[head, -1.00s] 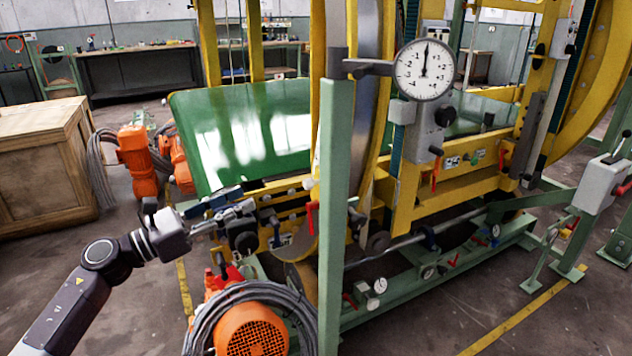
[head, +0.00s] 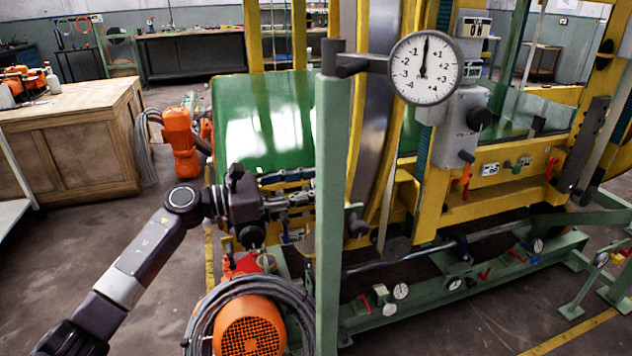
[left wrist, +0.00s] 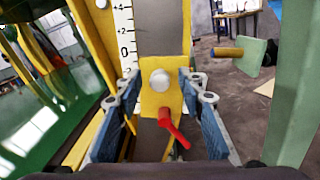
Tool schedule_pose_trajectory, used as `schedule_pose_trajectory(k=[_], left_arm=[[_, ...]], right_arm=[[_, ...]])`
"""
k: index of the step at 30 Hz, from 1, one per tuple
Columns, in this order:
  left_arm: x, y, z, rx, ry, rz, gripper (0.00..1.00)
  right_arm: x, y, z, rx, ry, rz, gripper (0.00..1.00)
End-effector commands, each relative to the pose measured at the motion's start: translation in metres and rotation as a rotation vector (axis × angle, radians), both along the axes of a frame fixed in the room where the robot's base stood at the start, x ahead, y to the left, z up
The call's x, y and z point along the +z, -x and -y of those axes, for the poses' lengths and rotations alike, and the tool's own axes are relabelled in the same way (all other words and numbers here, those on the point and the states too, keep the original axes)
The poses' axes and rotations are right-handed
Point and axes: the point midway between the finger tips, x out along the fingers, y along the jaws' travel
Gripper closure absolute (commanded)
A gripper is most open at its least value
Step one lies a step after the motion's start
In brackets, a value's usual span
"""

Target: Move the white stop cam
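In the left wrist view, a white round piece (left wrist: 160,80), which looks like the stop cam, sits on a yellow block (left wrist: 155,103) in front of a white scale strip (left wrist: 125,38). A red lever (left wrist: 173,132) hangs just below it. My left gripper (left wrist: 160,90) is open, with one blue-grey finger on each side of the white piece and no clear contact. In the head view, my left gripper (head: 292,201) reaches to the machine beside the green post, which hides part of that area. I cannot make out the white piece there. My right gripper is not in view.
A green post (head: 328,220) with a dial gauge (head: 425,68) stands right of my left gripper. An orange motor (head: 250,328) with coiled cable is below it. A wooden crate (head: 75,150) stands at left.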

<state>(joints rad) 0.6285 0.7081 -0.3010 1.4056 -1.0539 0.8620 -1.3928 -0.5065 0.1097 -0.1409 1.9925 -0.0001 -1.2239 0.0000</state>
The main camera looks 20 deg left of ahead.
Motion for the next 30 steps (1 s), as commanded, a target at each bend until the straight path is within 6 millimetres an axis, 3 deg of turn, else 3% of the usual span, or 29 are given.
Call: schedule_pose_trajectory(k=[13,22,30], left_arm=[[-0.0002,-0.0083,0.0109,0.001,-0.001,0.0,0.65],[-0.0002,-0.0081,0.0107,0.001,-0.001,0.0,0.98],[0.0,-0.0081,0.0106,0.001,-0.001,0.0,1.0]], right_arm=[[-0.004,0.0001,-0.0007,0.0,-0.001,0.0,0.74],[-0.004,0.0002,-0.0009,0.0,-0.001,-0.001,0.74],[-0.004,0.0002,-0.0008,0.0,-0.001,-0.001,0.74]])
